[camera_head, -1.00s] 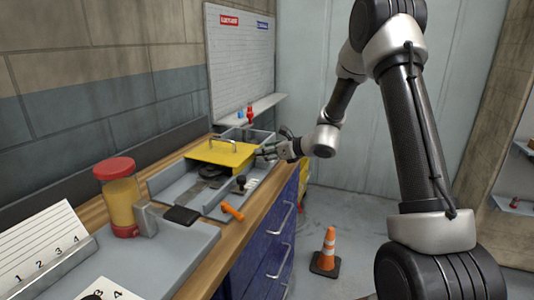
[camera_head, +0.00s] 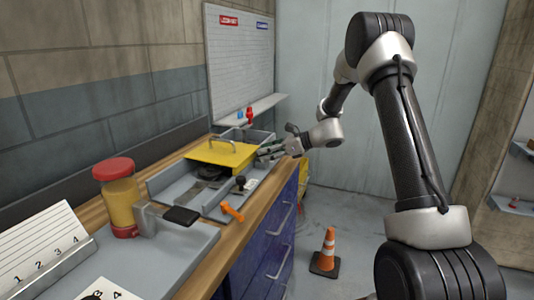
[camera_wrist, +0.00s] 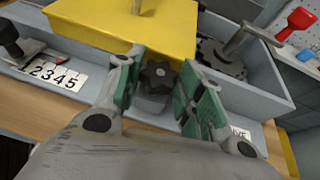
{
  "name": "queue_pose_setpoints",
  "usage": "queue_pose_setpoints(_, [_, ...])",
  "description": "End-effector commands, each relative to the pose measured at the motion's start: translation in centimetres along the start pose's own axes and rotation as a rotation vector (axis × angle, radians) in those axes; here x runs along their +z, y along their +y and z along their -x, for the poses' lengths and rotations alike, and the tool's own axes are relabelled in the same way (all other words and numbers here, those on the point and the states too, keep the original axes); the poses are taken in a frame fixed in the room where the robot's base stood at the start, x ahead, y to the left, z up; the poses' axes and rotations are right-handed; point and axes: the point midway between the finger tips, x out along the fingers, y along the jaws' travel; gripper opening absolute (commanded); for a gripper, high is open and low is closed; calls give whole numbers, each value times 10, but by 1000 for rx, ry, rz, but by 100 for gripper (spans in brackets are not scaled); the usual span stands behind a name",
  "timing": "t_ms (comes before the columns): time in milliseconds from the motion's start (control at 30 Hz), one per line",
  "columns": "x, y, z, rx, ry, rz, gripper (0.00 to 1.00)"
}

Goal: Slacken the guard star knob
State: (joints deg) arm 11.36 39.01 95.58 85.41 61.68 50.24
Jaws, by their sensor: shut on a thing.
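The guard star knob (camera_wrist: 157,77) is black and lobed, with a pale centre. It sits at the front edge of the yellow guard (camera_wrist: 165,28), which also shows in the head view (camera_head: 222,153) with a handle on top. My gripper (camera_wrist: 160,82) has green-padded fingers on either side of the knob and is shut on it. In the head view my gripper (camera_head: 268,152) reaches the guard's right edge from the right. The knob is too small and covered to make out there.
A grey tray (camera_wrist: 275,98) lies right of the guard. An orange-handled item (camera_head: 232,211) lies near the bench edge. A cone (camera_head: 328,250) stands on the floor.

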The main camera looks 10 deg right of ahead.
Motion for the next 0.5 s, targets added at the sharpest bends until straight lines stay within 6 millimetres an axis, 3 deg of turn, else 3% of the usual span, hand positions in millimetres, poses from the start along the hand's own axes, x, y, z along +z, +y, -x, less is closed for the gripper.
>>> queue_pose_setpoints(500, [0,-4,0,154,0,65,14])
